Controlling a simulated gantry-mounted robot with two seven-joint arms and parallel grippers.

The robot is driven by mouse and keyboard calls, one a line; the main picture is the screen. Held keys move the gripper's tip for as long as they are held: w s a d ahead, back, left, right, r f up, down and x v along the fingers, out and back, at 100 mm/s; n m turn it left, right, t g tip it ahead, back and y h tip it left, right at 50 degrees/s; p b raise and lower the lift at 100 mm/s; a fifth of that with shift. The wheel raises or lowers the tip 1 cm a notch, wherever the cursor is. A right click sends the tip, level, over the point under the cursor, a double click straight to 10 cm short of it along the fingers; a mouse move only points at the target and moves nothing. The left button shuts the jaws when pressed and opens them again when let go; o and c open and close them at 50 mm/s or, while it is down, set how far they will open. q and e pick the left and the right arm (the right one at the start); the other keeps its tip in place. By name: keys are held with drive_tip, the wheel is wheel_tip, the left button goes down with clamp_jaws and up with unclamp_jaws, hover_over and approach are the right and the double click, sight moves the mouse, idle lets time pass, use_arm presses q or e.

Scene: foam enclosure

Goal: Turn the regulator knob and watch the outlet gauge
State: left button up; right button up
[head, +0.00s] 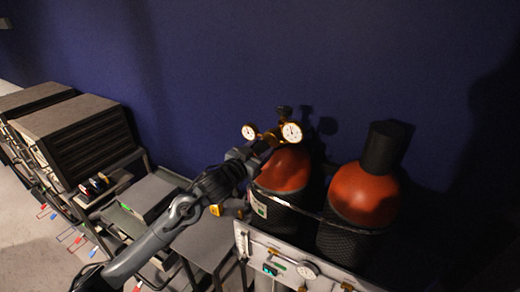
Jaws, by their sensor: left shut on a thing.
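The regulator with brass fittings sits on top of the left gas cylinder (285,172), which has an orange-red shoulder. It carries two round white-faced gauges, a left gauge (249,131) and a right gauge (292,132). I cannot tell from here which one is the outlet gauge, and the needle readings are too small to read. My left gripper (262,148) reaches in from the lower left and is shut at the regulator, just below and between the gauges. The regulator knob is hidden at the fingers. My right gripper is not in view.
A second orange-red cylinder (364,194) with a black cap (386,147) stands close on the right. A white panel (258,246) with a small gauge (308,269) fronts the cylinders. Grey rack units (78,128) and a cart stand left. A dark blue wall is behind.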

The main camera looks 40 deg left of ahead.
use_arm(q)
drive_tip(key=m, duration=0.3)
drive_tip(key=shift+m, duration=0.3)
drive_tip(key=m, duration=0.3)
drive_tip(key=shift+g+b, duration=0.3)
drive_tip(key=m+b, duration=0.2)
drive_tip(key=m, duration=0.2)
drive_tip(key=shift+d+m+y, duration=0.1)
drive_tip(key=shift+m+y, duration=0.2)
drive_tip(key=shift+y, duration=0.1)
drive_tip(key=shift+m+b, duration=0.85)
drive_tip(key=shift+m, duration=0.85)
drive_tip(key=o, duration=1)
drive_tip(key=shift+o, duration=0.2)
drive_tip(key=shift+s, duration=0.1)
